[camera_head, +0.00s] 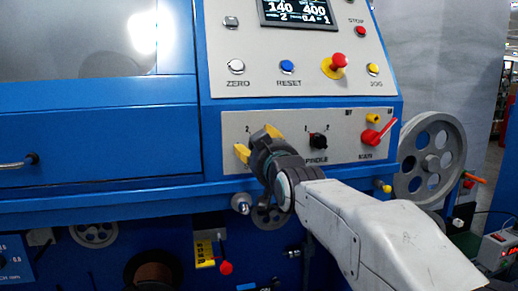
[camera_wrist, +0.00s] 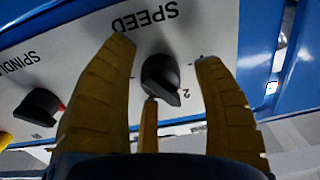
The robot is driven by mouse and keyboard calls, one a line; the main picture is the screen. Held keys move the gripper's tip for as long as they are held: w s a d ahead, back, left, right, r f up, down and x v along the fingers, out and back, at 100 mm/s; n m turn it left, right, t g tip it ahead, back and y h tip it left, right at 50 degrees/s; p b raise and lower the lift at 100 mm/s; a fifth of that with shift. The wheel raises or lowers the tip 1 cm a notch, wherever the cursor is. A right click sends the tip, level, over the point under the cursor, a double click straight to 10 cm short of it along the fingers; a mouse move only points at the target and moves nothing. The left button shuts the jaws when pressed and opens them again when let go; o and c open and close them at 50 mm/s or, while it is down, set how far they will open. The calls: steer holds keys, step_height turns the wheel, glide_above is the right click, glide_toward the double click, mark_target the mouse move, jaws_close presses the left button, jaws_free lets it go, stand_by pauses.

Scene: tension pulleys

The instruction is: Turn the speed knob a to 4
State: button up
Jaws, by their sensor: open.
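The speed knob (camera_wrist: 158,76) is a black rotary knob on the light grey panel below the word SPEED, which appears upside down in the wrist view. Its narrower end points down and right, near a printed 2; other numbers around it are hidden. My gripper (camera_wrist: 166,50) is open, with yellow fingers on both sides of the knob and another yellow finger below it. The visible fingers look apart from the knob, though contact at the lower finger is unclear. In the head view my gripper (camera_head: 257,142) covers the knob.
The black spindle knob (camera_wrist: 38,107) is beside the left finger in the wrist view. A red main switch (camera_head: 377,133) and a grey handwheel (camera_head: 432,160) are farther right in the head view. Buttons, including the red-and-yellow emergency stop (camera_head: 336,66), sit above.

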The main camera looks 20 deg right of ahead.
steer(key=c, duration=1.2)
steer(key=shift+c, duration=0.2)
steer(key=shift+f+m, duration=0.1)
steer(key=shift+m, duration=0.3)
steer(key=m, duration=0.4)
steer(key=shift+m, duration=0.4)
steer(key=m, duration=0.6)
steer(key=shift+a, duration=0.1)
steer(key=m, duration=0.6)
steer(key=shift+m, duration=0.3)
steer(key=m, duration=0.5)
steer(key=shift+r+m, duration=0.3)
